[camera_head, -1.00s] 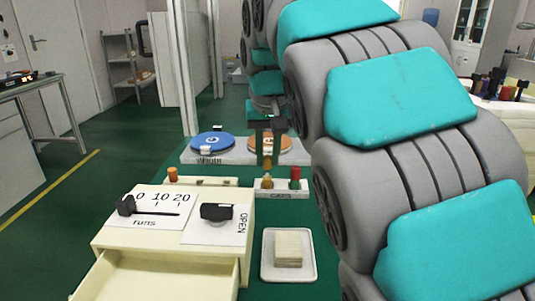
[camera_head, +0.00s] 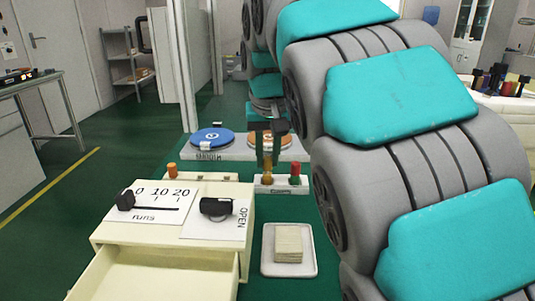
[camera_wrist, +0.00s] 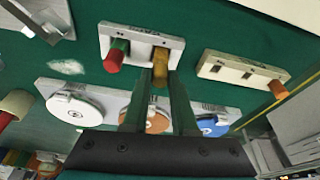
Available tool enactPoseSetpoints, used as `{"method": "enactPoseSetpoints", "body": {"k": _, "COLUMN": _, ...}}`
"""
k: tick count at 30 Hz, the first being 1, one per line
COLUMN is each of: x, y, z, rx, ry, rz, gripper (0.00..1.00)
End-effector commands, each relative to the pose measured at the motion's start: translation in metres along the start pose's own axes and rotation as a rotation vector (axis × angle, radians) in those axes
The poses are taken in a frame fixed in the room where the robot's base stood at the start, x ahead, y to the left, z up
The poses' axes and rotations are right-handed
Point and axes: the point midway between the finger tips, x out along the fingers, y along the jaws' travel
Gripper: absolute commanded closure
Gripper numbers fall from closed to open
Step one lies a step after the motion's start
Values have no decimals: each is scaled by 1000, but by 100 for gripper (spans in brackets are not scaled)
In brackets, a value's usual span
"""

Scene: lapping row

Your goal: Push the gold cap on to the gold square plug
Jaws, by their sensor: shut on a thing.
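My gripper (camera_head: 265,163) points down over the white block labelled CAPS (camera_head: 282,188). Its fingers are shut on the gold cap (camera_wrist: 160,73), which shows between the fingertips in the wrist view. In the head view a gold piece (camera_head: 267,179) stands upright in the block directly below the fingers. The cap and the gold square plug are in one line. I cannot tell where one ends and the other begins, or whether the cap is fully seated. A red-topped green piece (camera_head: 295,175) stands beside them on the right.
Another white block (camera_wrist: 217,67) holds an orange peg (camera_wrist: 278,89). A blue disc (camera_head: 212,138) and an orange disc (camera_head: 268,141) lie behind. A cream box with an open drawer (camera_head: 150,270) stands front left. A white tray (camera_head: 266,268) holds a stack of pads.

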Motion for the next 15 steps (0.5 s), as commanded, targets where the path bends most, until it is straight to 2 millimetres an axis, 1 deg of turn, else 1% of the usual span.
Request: {"method": "enactPoseSetpoints", "body": {"k": 15, "x": 11, "y": 0, "z": 3, "rx": 0, "ry": 1, "rz": 0, "gripper": 100}}
